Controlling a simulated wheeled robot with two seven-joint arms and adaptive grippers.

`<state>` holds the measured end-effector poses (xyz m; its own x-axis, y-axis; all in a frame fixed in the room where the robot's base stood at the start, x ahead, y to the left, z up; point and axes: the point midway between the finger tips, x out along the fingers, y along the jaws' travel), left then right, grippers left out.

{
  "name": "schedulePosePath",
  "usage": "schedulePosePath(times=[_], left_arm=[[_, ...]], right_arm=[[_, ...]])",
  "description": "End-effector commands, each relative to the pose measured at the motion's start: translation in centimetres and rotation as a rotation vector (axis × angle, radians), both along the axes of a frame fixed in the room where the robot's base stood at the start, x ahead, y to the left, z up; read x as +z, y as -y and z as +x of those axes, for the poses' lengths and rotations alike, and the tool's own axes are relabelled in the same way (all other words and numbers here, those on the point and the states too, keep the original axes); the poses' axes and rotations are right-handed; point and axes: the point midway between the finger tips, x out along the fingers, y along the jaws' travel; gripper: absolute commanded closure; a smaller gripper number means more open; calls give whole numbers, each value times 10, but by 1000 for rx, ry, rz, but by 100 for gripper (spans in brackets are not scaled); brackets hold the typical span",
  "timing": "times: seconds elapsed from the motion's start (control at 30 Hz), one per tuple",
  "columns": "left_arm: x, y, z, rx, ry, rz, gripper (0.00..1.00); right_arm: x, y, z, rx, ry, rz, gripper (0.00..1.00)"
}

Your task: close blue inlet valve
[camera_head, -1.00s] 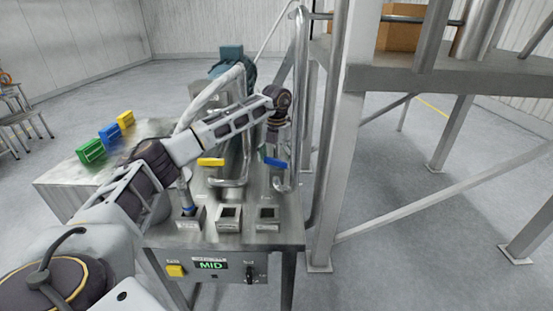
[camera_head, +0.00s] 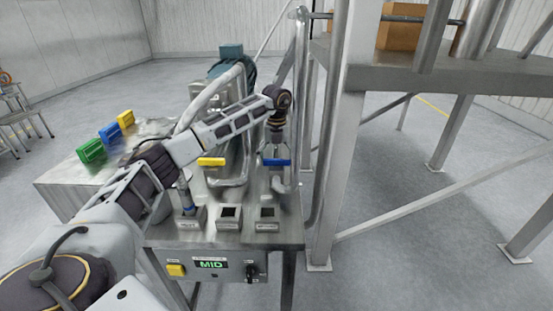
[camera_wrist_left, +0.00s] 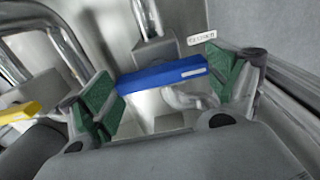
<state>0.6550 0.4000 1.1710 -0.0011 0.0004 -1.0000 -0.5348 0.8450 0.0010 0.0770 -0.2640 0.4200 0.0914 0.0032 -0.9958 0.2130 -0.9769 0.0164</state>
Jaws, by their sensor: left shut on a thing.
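The blue inlet valve handle (camera_head: 277,162) is a flat blue lever on a steel pipe at the right of the machine. It lies about level across the head view. My left gripper (camera_head: 276,150) comes down on it from above. In the left wrist view, the blue handle (camera_wrist_left: 165,77) lies between the two green finger pads of my left gripper (camera_wrist_left: 165,90), which is shut on it, end to end. The yellow valve handle (camera_head: 211,162) is to the left; it also shows at the left edge of the wrist view (camera_wrist_left: 20,115). My right gripper is not in view.
A steel table carries several small square sockets (camera_head: 229,218) and a front panel with a green "MID" display (camera_head: 211,265). Green (camera_head: 91,150), blue (camera_head: 109,133) and yellow (camera_head: 125,118) blocks sit at the left. A steel frame post (camera_head: 335,170) stands close on the right.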

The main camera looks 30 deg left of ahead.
Motion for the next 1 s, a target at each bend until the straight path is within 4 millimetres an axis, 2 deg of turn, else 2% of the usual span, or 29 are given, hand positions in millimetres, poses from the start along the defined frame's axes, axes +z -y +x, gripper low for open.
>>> schedulePosePath(times=[0.2,0.23,0.3,0.77,1.0], left_arm=[[3,-2,1,6,7,0,35],[3,-2,1,6,7,0,8],[3,-2,1,5,7,1,0],[3,0,0,1,2,-1,0],[19,0,1,1,5,-2,0]], right_arm=[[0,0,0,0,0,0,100],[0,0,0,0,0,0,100],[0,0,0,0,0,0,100],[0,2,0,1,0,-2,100],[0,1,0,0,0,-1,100]])
